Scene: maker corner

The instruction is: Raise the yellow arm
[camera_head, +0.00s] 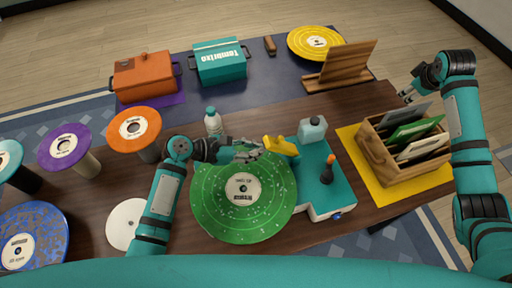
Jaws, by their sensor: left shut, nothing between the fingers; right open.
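The yellow arm (281,146) belongs to a teal record player (325,193) on the wooden table. It sits near the top right rim of the green record (224,216) on the platter. Its far end is partly hidden by my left gripper. My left gripper (260,150) is shut and empty, over the upper part of the green record, with its fingertips close beside the yellow arm's left end. I cannot tell whether they touch. My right gripper (406,97) is open and empty at the right, above the wooden crate's back side.
A clear bottle (212,122) stands just behind my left gripper. A wooden crate (378,158) of sleeves sits right on a yellow mat. Records on stands fill the left.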

